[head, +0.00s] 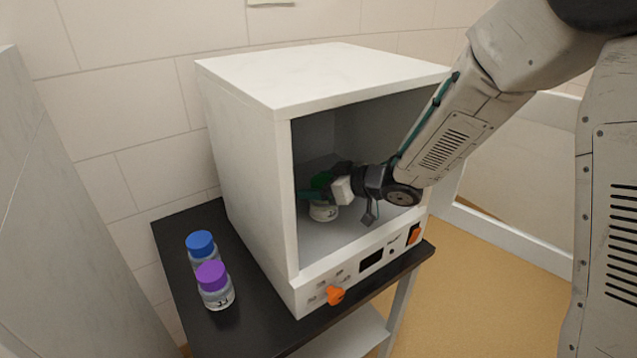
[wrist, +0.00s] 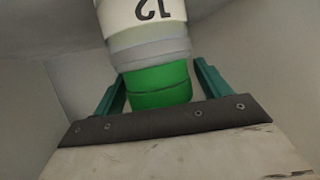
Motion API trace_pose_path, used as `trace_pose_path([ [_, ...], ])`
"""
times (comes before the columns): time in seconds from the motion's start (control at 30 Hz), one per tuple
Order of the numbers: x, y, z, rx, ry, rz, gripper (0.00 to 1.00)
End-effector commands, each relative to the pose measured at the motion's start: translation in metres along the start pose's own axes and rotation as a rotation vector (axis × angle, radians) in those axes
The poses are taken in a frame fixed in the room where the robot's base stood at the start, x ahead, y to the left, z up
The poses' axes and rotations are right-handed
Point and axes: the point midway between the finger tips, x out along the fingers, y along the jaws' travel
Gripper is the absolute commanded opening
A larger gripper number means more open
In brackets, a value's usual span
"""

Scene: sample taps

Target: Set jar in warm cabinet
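The jar has a green lid (head: 320,180) and a white label (head: 323,213). It is inside the white cabinet (head: 245,170), upright on the cabinet floor as far as the head view shows. In the wrist view the green lid (wrist: 158,85) lies between the two teal fingers of my gripper (wrist: 160,80), and the label (wrist: 143,12) reads "12" upside down. A narrow gap shows between the lid and the right finger, so the fingers look open around the lid. In the head view my gripper (head: 312,190) reaches in through the open front and partly hides the jar.
A blue-lidded jar (head: 201,246) and a purple-lidded jar (head: 213,285) stand on the black tabletop (head: 255,335) left of the cabinet. An orange knob (head: 336,295), a dark display (head: 372,261) and an orange switch (head: 414,233) are on the cabinet's front panel. The cabinet walls surround my gripper closely.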

Motion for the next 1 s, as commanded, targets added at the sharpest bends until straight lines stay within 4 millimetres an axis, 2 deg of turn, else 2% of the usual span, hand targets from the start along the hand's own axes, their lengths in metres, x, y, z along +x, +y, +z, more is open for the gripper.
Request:
trace_pose_path([
  [0.37,-0.003,-0.001,-0.004,-0.001,0.001,0.0,0.76],
  [0.47,-0.017,0.0,-0.005,-0.002,0.002,0.001,0.76],
  [0.8,-0.089,0.0,-0.004,-0.002,0.002,0.002,0.76],
  [1.0,-0.115,0.0,-0.004,-0.002,0.001,0.0,0.76],
])
